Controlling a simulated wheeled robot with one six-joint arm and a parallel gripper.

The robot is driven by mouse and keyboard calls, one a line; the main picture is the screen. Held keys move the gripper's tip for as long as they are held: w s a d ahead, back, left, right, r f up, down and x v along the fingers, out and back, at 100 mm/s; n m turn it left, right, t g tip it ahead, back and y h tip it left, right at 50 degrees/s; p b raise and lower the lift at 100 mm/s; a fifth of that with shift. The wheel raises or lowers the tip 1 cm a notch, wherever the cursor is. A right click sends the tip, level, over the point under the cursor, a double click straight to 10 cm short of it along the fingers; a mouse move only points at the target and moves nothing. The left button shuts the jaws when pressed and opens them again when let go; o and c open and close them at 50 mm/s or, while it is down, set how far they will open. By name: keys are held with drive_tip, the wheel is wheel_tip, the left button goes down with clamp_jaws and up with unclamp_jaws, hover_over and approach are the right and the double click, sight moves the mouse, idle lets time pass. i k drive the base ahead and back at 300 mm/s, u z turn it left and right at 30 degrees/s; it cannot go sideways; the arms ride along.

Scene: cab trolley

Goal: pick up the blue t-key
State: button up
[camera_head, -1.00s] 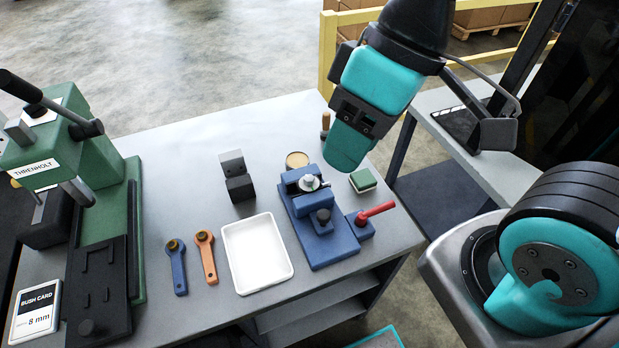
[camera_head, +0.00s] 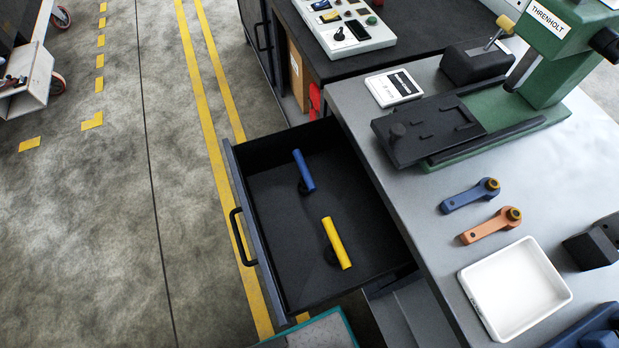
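A yellow t-key (camera_head: 337,243) of like shape lies in the same drawer, nearer the front of the picture and apart from the blue one. My gripper is not in view.
The drawer, with a bar handle (camera_head: 243,237), juts from the bench (camera_head: 420,210). Open floor (camera_head: 90,220) lies left.

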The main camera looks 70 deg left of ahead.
sight(307, 184)
drive_tip(key=u, duration=2.05)
